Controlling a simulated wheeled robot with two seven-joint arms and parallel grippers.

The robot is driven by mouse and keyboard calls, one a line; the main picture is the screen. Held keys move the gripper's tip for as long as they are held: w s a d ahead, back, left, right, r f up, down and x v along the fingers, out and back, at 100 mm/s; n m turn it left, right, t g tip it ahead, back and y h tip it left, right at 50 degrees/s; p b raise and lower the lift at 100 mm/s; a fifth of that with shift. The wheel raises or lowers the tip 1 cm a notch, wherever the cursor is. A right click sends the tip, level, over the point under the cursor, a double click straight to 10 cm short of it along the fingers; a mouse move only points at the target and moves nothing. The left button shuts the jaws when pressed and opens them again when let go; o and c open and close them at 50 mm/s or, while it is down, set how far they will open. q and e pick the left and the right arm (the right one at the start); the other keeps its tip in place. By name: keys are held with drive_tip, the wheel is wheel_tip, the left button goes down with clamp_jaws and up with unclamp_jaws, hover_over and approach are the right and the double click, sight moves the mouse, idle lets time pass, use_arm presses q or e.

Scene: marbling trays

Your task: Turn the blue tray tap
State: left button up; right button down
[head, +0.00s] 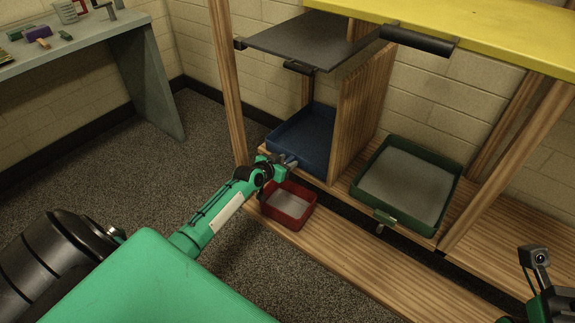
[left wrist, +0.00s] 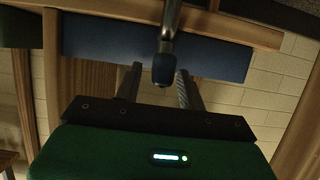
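The blue tray (head: 309,140) sits in the left bay of the wooden rack, and its underside or wall shows as a blue panel in the left wrist view (left wrist: 220,58). The blue tray tap (left wrist: 165,66) ends in a dark blue knob. My left gripper (head: 284,163) is at the tray's front edge. In the left wrist view my left gripper (left wrist: 157,84) is open, with the knob between its fingers and gaps visible on both sides. In the head view the gripper hides most of the tap. My right arm's end shows at the bottom right, its fingers out of sight.
A red tray (head: 306,219) stands on the low wooden board beneath my left gripper. A green tray (head: 447,206) with its own tap (head: 380,228) is to the right, past a wooden divider (head: 360,105). A dark panel (head: 300,45) overhangs the blue tray. A grey table (head: 100,35) stands at left.

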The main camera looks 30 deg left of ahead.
use_arm(q)
drive_tip(key=shift+w+f, duration=0.25)
drive_tip(key=shift+w, duration=0.3)
clamp_jaws()
drive_tip(key=shift+d+r, duration=0.1)
